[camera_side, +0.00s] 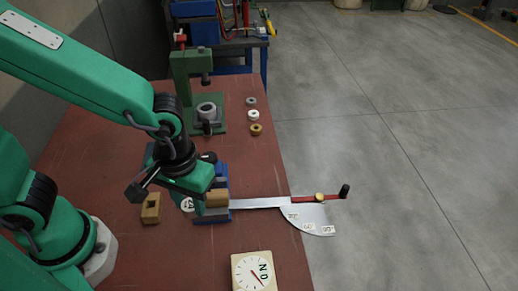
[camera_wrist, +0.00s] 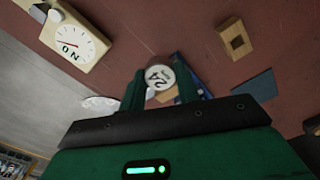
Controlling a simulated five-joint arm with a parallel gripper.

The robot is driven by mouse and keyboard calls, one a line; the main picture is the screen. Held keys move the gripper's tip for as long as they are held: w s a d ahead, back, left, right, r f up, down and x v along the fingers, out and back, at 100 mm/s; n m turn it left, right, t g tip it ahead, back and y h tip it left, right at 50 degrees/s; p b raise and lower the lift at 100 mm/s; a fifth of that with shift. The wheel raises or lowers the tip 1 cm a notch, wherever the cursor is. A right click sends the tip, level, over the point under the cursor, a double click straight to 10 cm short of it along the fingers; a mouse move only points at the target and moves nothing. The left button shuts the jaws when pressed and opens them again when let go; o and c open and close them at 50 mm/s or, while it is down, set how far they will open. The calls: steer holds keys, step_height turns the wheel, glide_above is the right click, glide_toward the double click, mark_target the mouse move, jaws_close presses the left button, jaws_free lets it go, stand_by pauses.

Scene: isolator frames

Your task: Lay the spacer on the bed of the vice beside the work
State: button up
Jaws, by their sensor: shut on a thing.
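My gripper (camera_wrist: 160,88) is shut on the spacer (camera_wrist: 159,76), a round white piece marked 24 that shows between the two green fingers in the wrist view. In the side view the white spacer (camera_side: 187,204) shows at my gripper (camera_side: 193,205), just left of the vice. The blue vice (camera_side: 213,217) has a tan block of work (camera_side: 217,197) in it; my gripper hides part of both. In the wrist view the vice (camera_wrist: 203,90) and work (camera_wrist: 166,97) lie behind the fingers. I cannot tell whether the spacer touches the bed.
A long handle with a graduated plate (camera_side: 310,215) reaches right past the table edge. A dial box (camera_side: 258,272) stands at the front, a tan block with a hole (camera_side: 151,208) at left. A green press (camera_side: 190,85) and several small rings (camera_side: 253,114) are farther back.

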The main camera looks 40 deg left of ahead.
steer(key=w+a+r+m, duration=0.1)
steer(key=w+a+r, duration=0.3)
steer(key=w+a, duration=0.4)
steer(key=w+a+r+m, duration=0.2)
steer(key=w+a+r, duration=0.1)
steer(key=w+a, duration=0.6)
steer(key=shift+w+a+r, duration=0.15)
steer(key=shift+w+r, duration=0.2)
steer(key=shift+w, duration=0.75)
steer(key=shift+s+d+f+n, duration=1.45)
steer(key=shift+d+f, duration=0.45)
steer(key=shift+f, duration=0.4)
steer(key=shift+s+d+f+n, duration=1.2)
steer(key=shift+s+d+f, duration=0.65)
steer(key=shift+f, duration=0.5)
steer(key=shift+s+d+f+n, duration=1.4)
steer(key=shift+d+f, duration=0.6)
steer(key=shift+f, duration=0.3)
steer(key=shift+f, duration=1.75)
steer(key=shift+f, duration=0.15)
